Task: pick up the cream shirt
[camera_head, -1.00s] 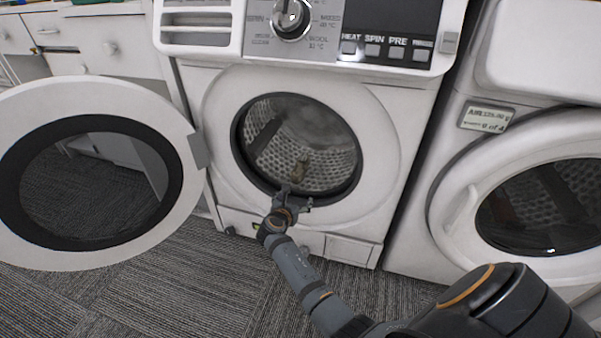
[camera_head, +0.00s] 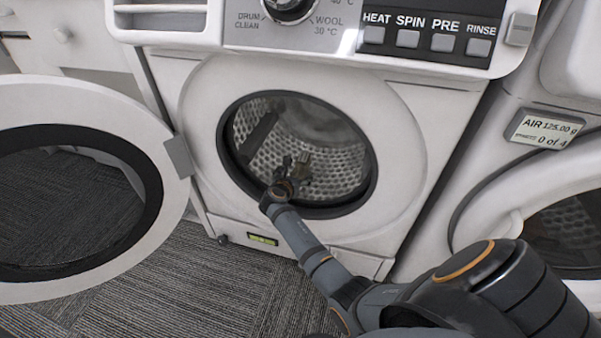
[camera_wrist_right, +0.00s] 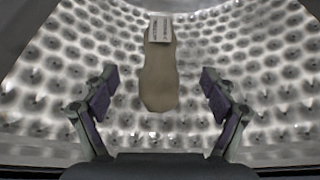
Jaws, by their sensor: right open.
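The cream shirt (camera_wrist_right: 158,82) is a small, flat, beige-tan shape with a white printed label at its far end. It lies on the perforated metal drum wall in the right wrist view. My right gripper (camera_head: 296,164) reaches through the round door opening of the middle washer (camera_head: 404,130) into the drum. In the wrist view its two fingers (camera_wrist_right: 158,92) are spread apart on either side of the shirt, with nothing between them touching it. In the head view the gripper largely hides the shirt. My left gripper is not in view.
The washer's round door (camera_head: 168,215) hangs open to the left. The dark rim (camera_head: 372,165) surrounds my right arm. A second machine (camera_head: 545,195) with a small display stands at the right. Carpet tile (camera_head: 190,285) covers the floor in front.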

